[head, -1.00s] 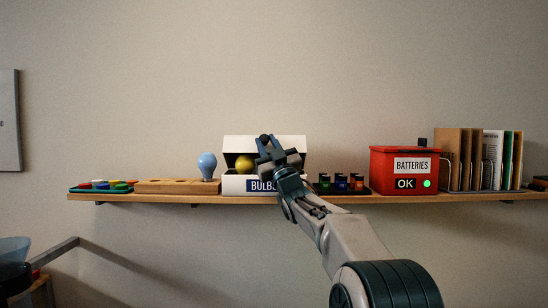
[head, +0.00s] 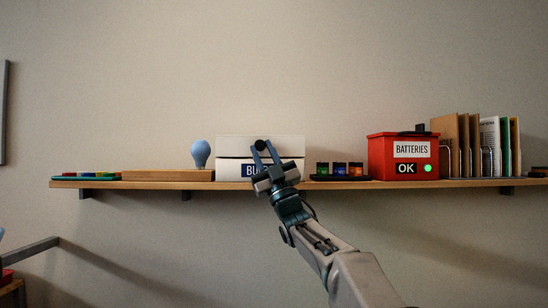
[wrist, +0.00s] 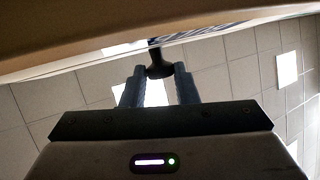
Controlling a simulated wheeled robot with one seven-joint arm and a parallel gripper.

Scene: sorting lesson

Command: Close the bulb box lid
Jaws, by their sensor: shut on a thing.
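The white bulb box (head: 226,170) stands on the shelf, with a blue label partly covered by my gripper. In the wrist view the dark knob (wrist: 160,65) shows between the two fingertips. The inside of the box is hidden.
A blue bulb (head: 201,153) stands upright on a wooden block (head: 165,175) left of the box. Small coloured jars (head: 339,169) sit to the right, then the red batteries box (head: 403,155) and upright folders (head: 478,145). All are on the shelf (head: 240,184).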

